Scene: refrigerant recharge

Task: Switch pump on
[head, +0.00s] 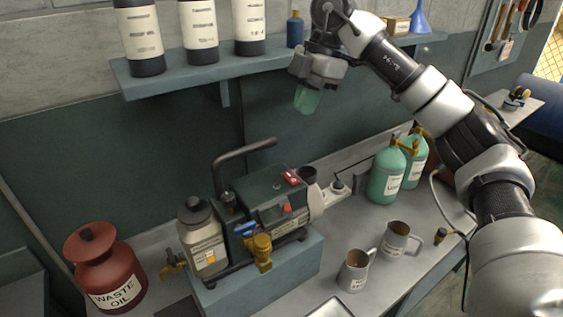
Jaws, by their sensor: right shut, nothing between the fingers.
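The pump (262,203) is a dark green machine with a bent black handle, standing on a blue-grey block on the bench. A red switch (291,178) shows on its top, and a second red part (286,208) sits lower on its side. My right gripper (306,100) hangs in the air above and behind the pump, under the shelf, with its green fingertips pointing down. It is shut and empty, apart from the pump and the switch. I cannot tell the switch's position. My left gripper is not in view.
A shelf (185,79) with several bottles runs above the pump. A red waste oil can (105,272) stands left. Two metal mugs (354,272) and green cylinders (386,176) stand right. A blue funnel (420,17) is on the shelf's right end.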

